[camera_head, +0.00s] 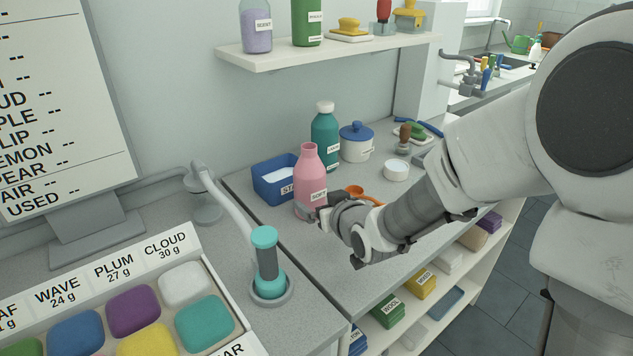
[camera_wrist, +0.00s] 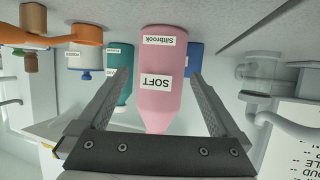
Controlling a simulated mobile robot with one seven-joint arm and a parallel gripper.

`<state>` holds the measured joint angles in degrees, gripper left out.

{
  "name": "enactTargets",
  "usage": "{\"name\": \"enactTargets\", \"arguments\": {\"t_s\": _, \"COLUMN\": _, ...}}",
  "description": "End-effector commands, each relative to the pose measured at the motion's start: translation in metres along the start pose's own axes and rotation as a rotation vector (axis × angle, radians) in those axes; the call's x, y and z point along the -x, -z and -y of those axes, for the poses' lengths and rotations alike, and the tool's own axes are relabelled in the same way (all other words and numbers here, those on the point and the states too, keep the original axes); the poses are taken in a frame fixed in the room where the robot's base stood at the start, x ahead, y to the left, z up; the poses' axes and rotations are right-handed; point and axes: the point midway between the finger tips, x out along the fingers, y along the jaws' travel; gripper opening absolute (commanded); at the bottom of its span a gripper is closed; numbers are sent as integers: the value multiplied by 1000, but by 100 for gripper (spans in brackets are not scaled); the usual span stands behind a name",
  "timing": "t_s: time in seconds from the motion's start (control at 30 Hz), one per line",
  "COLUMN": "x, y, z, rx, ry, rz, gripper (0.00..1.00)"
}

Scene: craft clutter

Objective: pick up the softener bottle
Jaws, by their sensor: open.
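The softener bottle (camera_head: 310,180) is pink and labelled "SOFT". It stands upright on the grey counter, in front of a blue bin. My gripper (camera_head: 312,214) is low at the bottle's front right side in the head view, its fingertips partly hidden by my wrist. In the wrist view the picture is upside down, and the pink bottle (camera_wrist: 160,82) lies between the two spread fingers of my gripper (camera_wrist: 161,85). Gaps show on both sides of the bottle, so the jaws are open and not closed on it.
A blue bin (camera_head: 270,190) with white contents stands just behind the bottle. A teal bottle (camera_head: 325,140) and a white jar with a blue lid (camera_head: 356,148) stand further back. An orange scoop (camera_head: 362,194) lies right of the bottle. A shelf (camera_head: 330,50) hangs above.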

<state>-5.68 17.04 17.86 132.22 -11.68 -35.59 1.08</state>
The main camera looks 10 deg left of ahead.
Motion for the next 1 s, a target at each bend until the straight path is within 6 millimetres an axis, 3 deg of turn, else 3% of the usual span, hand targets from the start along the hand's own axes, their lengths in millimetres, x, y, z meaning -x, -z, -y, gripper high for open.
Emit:
{"name": "enactTargets", "arguments": {"t_s": 0.23, "x": -17, "y": 0, "z": 1, "rx": 0, "ry": 1, "rz": -1, "gripper": 100}}
{"name": "enactTargets", "arguments": {"t_s": 0.5, "x": -54, "y": 2, "z": 2, "rx": -1, "ry": 0, "rz": 1, "gripper": 100}}
{"name": "enactTargets", "arguments": {"t_s": 0.83, "x": -61, "y": 3, "z": 2, "rx": 0, "ry": 0, "rz": 0, "gripper": 100}}
{"name": "enactTargets", "arguments": {"t_s": 1.0, "x": -61, "y": 3, "z": 2, "rx": 0, "ry": 0, "rz": 0, "gripper": 71}}
